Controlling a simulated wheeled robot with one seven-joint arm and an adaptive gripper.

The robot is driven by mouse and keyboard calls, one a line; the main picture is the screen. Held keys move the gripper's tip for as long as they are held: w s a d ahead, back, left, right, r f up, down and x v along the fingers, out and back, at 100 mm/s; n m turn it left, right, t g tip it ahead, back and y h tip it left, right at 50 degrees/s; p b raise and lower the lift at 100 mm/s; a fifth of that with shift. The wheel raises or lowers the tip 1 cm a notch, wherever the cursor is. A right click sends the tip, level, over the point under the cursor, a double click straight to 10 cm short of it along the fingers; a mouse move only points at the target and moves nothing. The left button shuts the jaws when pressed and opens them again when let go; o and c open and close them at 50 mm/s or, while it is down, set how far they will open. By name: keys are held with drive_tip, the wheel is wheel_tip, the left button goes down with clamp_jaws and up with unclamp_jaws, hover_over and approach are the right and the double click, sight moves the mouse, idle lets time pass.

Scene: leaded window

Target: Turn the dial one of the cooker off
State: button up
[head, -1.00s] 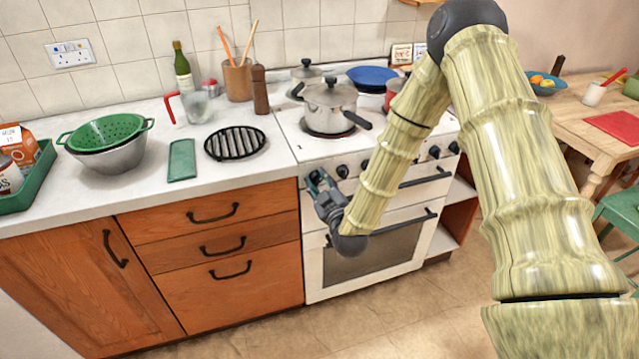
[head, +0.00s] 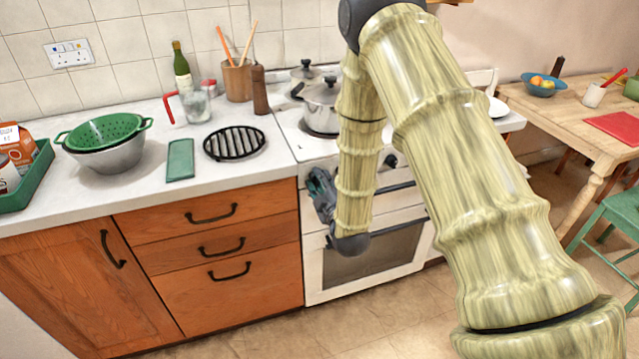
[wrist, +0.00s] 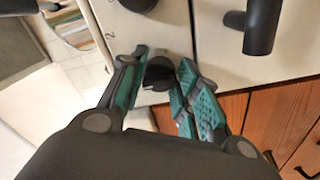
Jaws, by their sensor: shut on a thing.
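The white cooker (head: 316,282) stands right of the wooden drawers, with black dials along its front panel. My gripper (head: 316,182) is at the left end of that panel. In the wrist view my gripper (wrist: 165,68) has its green-padded fingers on both sides of a black dial (wrist: 158,74), shut on it. A second black dial (wrist: 138,4), beside a printed 2, shows at the top edge. In the head view the held dial is hidden by my gripper, and my arm covers several other dials.
A lidded pot (head: 322,100) is on the hob. The dark oven handle (wrist: 262,25) lies close to my gripper. Wooden drawers (head: 225,250) adjoin the cooker. The worktop (head: 80,205) carries a black trivet (head: 235,143) and a colander (head: 105,130). Floor in front is clear.

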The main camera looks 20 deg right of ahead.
idle(0.3)
drive_tip(key=o, duration=1)
drive_tip(key=s, duration=1.2)
drive_tip(key=shift+d, duration=0.2)
